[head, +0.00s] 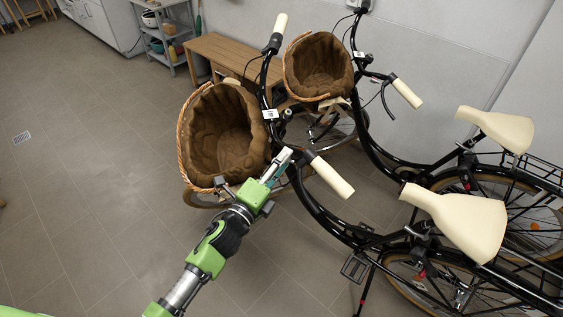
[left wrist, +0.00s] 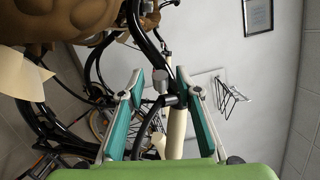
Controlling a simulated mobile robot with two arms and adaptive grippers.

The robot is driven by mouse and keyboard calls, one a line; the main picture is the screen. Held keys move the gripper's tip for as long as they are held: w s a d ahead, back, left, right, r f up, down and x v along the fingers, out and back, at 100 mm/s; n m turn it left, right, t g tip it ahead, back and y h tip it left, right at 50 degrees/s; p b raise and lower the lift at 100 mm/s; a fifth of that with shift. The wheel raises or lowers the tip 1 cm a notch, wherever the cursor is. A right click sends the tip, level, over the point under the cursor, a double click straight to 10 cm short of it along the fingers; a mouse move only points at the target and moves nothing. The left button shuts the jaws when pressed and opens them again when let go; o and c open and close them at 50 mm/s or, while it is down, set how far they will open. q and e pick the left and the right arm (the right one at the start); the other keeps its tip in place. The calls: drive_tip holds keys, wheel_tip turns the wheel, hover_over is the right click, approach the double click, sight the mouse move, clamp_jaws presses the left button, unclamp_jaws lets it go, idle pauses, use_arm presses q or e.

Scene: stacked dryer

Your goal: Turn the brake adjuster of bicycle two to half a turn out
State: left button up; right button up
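The nearer black bicycle (head: 315,205) has a cream grip (head: 331,178), and a small white tag (head: 270,114) on its handlebar is too small to read. I cannot tell from the tags which bicycle is two. My left gripper (head: 285,157) is at the nearer handlebar, beside the cream grip. In the left wrist view its teal fingers (left wrist: 160,75) are apart, with a grey cylindrical knob (left wrist: 161,80), which looks like the brake adjuster, between the tips. The knob sits by a dark lever and the cream grip (left wrist: 177,133). I cannot make out contact. My right gripper is out of view.
A brown-lined wicker basket (head: 222,137) is close to my left gripper. The farther bicycle (head: 385,160), with its own basket (head: 318,68), stands behind by the wall. A wooden bench (head: 225,53) and grey shelf (head: 168,32) are at the back.

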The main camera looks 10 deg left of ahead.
use_arm(q)
drive_tip(key=v, duration=1.2)
